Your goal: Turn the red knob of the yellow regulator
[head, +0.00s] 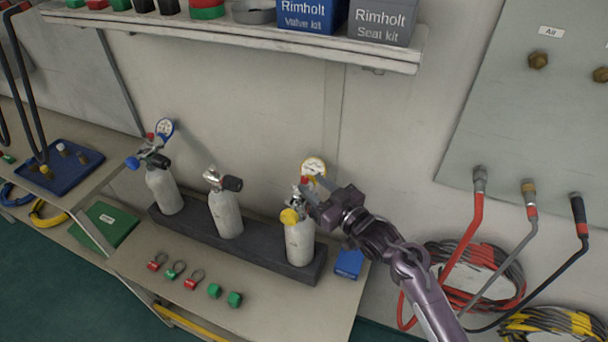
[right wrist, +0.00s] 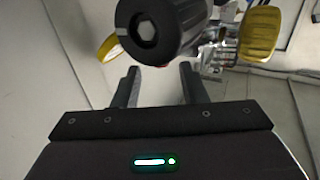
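The yellow regulator sits on the rightmost grey cylinder (head: 299,243). It has a yellow-rimmed gauge (head: 313,167) at the top and a yellow part (head: 290,216) at the lower left. Its small red knob (head: 304,180) shows just left of my right gripper (head: 314,192). In the right wrist view the gripper's fingers (right wrist: 160,80) are apart, with nothing visibly held. A black round knob (right wrist: 150,28) in front of them hides most of what lies beyond; only a sliver of red shows beneath it. The yellow part (right wrist: 262,32) is at the right. My left gripper is out of view.
Two more cylinders (head: 227,214) (head: 163,190) stand left in the same dark rack (head: 258,255); the far left one carries a blue regulator. A shelf (head: 240,38) overhangs above. Coiled hoses (head: 480,275) hang at the right. A blue box (head: 349,264) is beside the rack.

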